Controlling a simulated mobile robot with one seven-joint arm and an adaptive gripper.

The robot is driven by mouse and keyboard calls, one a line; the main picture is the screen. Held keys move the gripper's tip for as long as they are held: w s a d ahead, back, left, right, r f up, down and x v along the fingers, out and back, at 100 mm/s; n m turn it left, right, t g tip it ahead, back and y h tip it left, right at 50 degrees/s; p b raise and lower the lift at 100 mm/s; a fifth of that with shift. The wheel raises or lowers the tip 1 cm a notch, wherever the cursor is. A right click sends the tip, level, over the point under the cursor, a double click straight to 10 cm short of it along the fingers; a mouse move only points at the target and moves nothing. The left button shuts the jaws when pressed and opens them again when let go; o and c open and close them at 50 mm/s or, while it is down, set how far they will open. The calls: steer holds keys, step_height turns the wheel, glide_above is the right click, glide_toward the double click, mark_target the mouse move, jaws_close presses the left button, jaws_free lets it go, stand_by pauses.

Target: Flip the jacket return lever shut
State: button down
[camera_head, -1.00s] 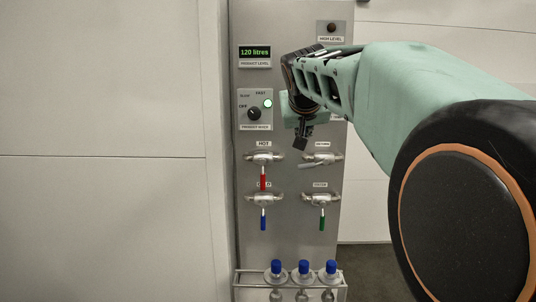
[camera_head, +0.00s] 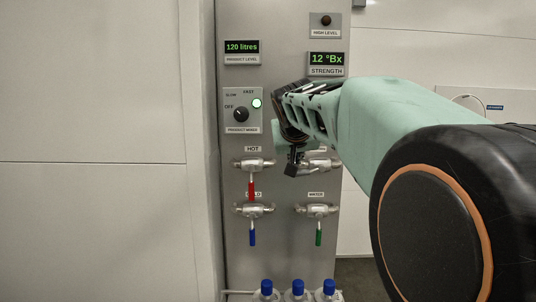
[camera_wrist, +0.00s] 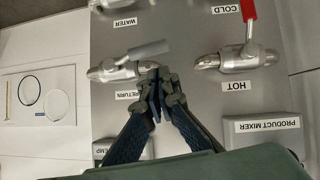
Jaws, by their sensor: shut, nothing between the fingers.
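The return valve (camera_wrist: 118,70) is in the wrist view, which is upside down, above its RETURN label. Its grey lever (camera_wrist: 148,49) slants away from the body, nearly along the pipe; in the head view this is towards the left and slightly down. My gripper (camera_wrist: 157,73) is shut and empty, with its fingertips close to the lever's side and the valve's end. I cannot tell whether they touch. In the head view my gripper (camera_head: 291,170) covers the lever and part of the return valve (camera_head: 323,163).
The hot valve (camera_head: 252,164) with a red lever stands beside my gripper. The cold valve (camera_head: 252,210) with a blue lever and the water valve (camera_head: 317,210) with a green lever are below. A mixer switch box (camera_head: 242,110) is above. Blue-capped bottles (camera_head: 298,288) stand at the bottom.

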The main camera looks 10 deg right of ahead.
steer(key=shift+s+d+f+b, duration=0.15)
steer(key=shift+f+b, duration=0.2)
steer(key=shift+f, duration=0.55)
steer(key=shift+f+b, duration=0.25)
steer(key=shift+b, duration=0.35)
steer(key=shift+a+f+n+h+b, duration=0.2)
steer(key=shift+f+n+h+b, duration=0.35)
steer(key=shift+b, duration=0.4)
